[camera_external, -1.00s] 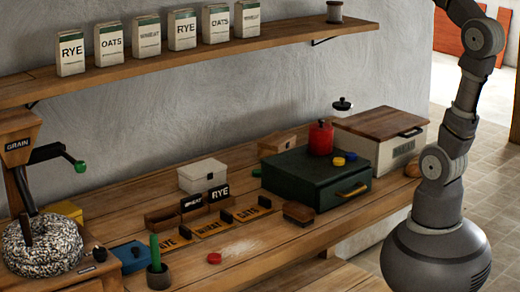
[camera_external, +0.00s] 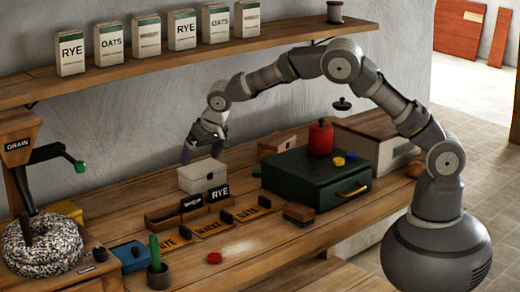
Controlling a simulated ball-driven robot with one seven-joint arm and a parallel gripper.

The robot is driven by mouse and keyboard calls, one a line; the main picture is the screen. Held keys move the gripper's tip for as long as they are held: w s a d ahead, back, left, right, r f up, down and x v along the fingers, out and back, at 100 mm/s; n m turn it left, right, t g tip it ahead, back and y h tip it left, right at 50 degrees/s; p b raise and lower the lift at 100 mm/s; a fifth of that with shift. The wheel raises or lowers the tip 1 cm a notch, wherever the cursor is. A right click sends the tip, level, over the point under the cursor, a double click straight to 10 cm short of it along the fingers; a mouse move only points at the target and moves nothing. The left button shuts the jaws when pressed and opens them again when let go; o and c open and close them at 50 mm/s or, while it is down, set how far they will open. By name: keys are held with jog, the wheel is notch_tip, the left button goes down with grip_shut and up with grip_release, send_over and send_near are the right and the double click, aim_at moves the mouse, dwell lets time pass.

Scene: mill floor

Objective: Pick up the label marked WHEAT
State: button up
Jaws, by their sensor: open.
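A small black label (camera_external: 192,203) with white lettering stands upright in a wooden holder (camera_external: 162,220) on the bench. Its lettering is small here but looks like WHEAT. A black RYE label (camera_external: 218,192) stands just to its right. An orange plate marked WHEAT (camera_external: 208,226) lies flat in front, between the RYE plate (camera_external: 172,242) and the OATS plate (camera_external: 246,211). My gripper (camera_external: 202,155) is open and empty, pointing down at the white box (camera_external: 203,175), behind and above the black labels. Whether its fingertips touch the box is unclear.
A green drawer chest (camera_external: 315,180) with a red canister (camera_external: 320,138) stands to the right. A grain mill with a stone (camera_external: 40,246) is at the left. A green candle-like rod (camera_external: 155,252) and red disc (camera_external: 214,258) are in front. A shelf runs above.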

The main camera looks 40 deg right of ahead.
send_near(192, 197)
jog(key=f, duration=0.1)
jog(key=shift+g+h, duration=0.3)
jog(key=b+x, duration=0.1)
jog(key=x, duration=0.1)
jog(key=b+x, duration=0.1)
jog(key=x, duration=0.2)
jog(key=b+x, duration=0.1)
jog(key=x, duration=0.2)
jog(key=shift+w+a, duration=0.35)
jog(key=shift+w, duration=0.05)
jog(key=c, duration=1.1)
jog(key=shift+r, duration=0.15)
